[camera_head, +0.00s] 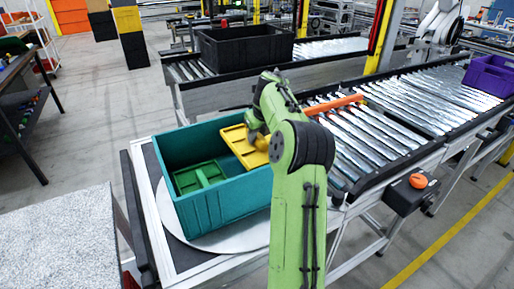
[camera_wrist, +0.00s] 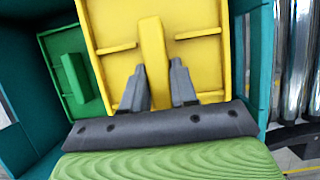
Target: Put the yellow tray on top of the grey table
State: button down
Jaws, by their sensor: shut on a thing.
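The yellow tray (camera_head: 240,146) is at the right part of the teal crate (camera_head: 230,205), near the level of its rim. In the wrist view the yellow tray (camera_wrist: 120,22) fills the middle, with a raised rib between my fingers. My gripper (camera_wrist: 158,85) is shut on that rib. In the head view my arm hides the gripper and part of the tray. The grey table (camera_head: 60,235), with a speckled top, is at the lower left, and its visible top is bare.
A green tray (camera_head: 200,178) lies inside the teal crate, left of the yellow tray. The crate stands on a round plate beside a roller conveyor (camera_head: 375,130). A black crate (camera_head: 245,46) is behind, and a purple crate (camera_head: 490,75) is at the far right.

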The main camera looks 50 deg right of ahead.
notch_tip(320, 180, up, 7)
jog(key=shift+f+p, duration=0.2)
jog(key=shift+p, duration=1)
jog(key=shift+f, duration=0.1)
